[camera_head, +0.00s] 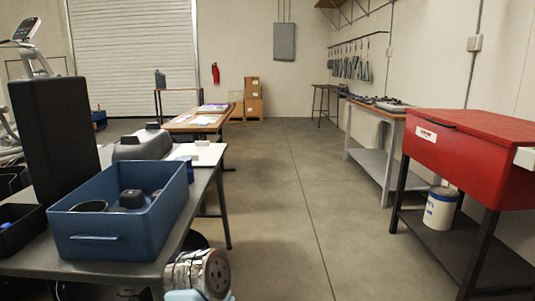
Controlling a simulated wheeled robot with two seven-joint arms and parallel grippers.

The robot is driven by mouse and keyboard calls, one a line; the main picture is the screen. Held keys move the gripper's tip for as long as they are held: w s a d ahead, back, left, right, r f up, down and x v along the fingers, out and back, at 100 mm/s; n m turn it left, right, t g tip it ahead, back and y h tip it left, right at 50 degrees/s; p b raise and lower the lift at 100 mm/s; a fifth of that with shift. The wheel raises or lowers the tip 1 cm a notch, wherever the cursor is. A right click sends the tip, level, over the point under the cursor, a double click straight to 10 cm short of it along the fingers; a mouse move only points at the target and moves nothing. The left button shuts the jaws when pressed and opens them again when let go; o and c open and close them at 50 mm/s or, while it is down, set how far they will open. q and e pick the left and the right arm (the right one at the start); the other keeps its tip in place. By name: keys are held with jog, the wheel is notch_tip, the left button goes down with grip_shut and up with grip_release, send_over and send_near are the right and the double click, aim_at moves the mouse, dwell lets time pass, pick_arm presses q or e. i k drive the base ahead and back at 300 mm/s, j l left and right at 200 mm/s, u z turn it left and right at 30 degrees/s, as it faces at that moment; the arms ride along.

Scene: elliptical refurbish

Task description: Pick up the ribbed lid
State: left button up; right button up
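No lid with clear ribs can be made out at this size. A blue open bin (120,240) stands on the near left table. In it are a black piece with a round raised top (132,198) and a dark round item (90,206) by the left wall. The bin's front wall hides their lower parts, and I cannot tell whether either is the ribbed lid. A metal, round-ended part low in the middle seems to be a link of my arm. Neither gripper shows.
The grey table (210,180) also holds a tall black block (55,135) and a dark tray (20,228). A red cabinet (470,155) on black legs stands right, with a white bucket (440,208) on its lower shelf. The floor between is clear.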

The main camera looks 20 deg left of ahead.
aim_at(203, 153)
jog(key=i+l+z, duration=0.3)
jog(key=i+l, duration=0.2)
jog(key=i, duration=0.15)
jog(key=i+j+u, duration=0.2)
jog(key=i+u, duration=0.75)
jog(key=i+z, duration=0.1)
jog(key=i, duration=0.6)
jog(key=i+j, duration=0.2)
jog(key=i, duration=0.5)
jog(key=i+l+u, duration=0.15)
jog(key=i+u, duration=0.15)
jog(key=i+l+u, duration=0.3)
jog(key=i, duration=0.15)
